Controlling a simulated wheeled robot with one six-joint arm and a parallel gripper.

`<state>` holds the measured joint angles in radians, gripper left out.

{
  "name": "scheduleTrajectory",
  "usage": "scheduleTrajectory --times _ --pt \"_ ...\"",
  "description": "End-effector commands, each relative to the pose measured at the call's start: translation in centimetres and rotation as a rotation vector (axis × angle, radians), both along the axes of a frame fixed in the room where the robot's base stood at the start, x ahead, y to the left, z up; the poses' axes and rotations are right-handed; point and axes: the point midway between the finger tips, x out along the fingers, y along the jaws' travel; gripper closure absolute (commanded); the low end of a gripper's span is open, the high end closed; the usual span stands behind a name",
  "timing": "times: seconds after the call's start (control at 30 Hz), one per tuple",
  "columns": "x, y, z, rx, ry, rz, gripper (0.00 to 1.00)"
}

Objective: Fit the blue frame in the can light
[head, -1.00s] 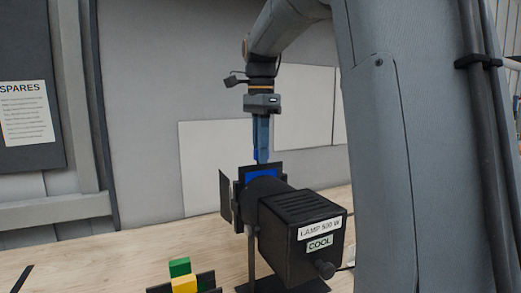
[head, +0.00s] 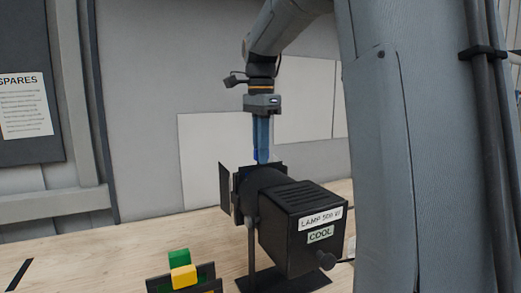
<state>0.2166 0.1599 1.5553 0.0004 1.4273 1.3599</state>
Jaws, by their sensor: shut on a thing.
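The can light (head: 300,225) is a black lamp with labels reading LAMP 500 W and COOL, standing on a stand on the wooden bench. Dark flaps (head: 225,188) stand around its far front end. My gripper (head: 262,158) points straight down just above that front end, shut on the blue frame.
My own arm fills the right side. A board with a SPARES sheet (head: 22,105) hangs at left.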

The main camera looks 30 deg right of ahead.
Motion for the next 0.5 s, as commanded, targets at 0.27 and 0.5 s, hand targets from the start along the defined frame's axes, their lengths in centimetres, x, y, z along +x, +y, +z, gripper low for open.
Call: scheduleTrajectory --times 0.27,0.5 --pt "0.0 0.0 -0.7 0.000 -0.001 0.000 1.00" --pt "0.0 0.0 -1.2 0.000 -0.002 0.000 1.00"
